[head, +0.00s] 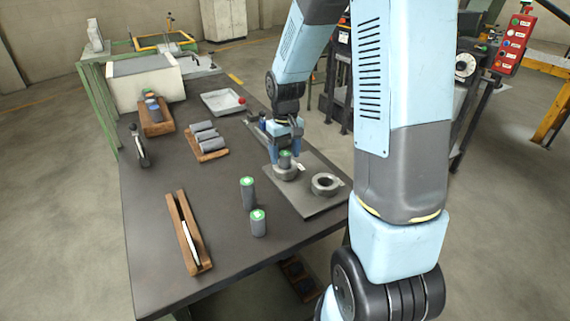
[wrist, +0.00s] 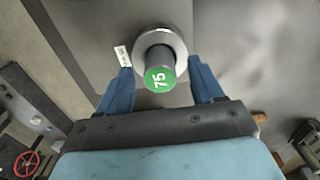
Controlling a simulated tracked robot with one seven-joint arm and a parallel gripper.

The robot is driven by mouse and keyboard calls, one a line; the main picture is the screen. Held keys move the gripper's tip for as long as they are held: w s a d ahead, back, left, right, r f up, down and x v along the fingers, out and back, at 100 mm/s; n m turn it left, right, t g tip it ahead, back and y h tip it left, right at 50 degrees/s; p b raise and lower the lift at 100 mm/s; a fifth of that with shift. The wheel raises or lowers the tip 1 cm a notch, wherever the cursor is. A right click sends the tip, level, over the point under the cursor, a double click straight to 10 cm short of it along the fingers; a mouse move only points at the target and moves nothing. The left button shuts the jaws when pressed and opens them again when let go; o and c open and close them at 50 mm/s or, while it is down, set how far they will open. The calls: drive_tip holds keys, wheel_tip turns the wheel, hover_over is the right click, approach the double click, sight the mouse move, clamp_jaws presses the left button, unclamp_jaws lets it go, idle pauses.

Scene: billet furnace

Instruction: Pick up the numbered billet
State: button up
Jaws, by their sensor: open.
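A dark cylindrical billet with a green top numbered 75 (wrist: 159,77) stands in a round grey ring holder in the wrist view (wrist: 175,41). In the head view this billet (head: 285,160) stands upright in the rear ring (head: 286,173) on a grey plate. My gripper (wrist: 160,80) is open, its blue fingers on either side of the billet with a gap at each side. In the head view my gripper (head: 286,157) is directly over that ring. Two more green-topped billets, one (head: 248,194) behind the other (head: 258,223), stand on the dark table.
A second, empty ring (head: 325,184) is on the plate (head: 308,205). A wooden rack (head: 212,157) holds grey cylinders, and another wooden holder (head: 168,128) stands behind it. A slotted wooden block (head: 203,262) lies at the front. The table (head: 165,178) has free room at left.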

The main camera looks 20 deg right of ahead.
drive_tip(key=shift+f, duration=0.5)
drive_tip(key=shift+c, duration=0.5)
clamp_jaws()
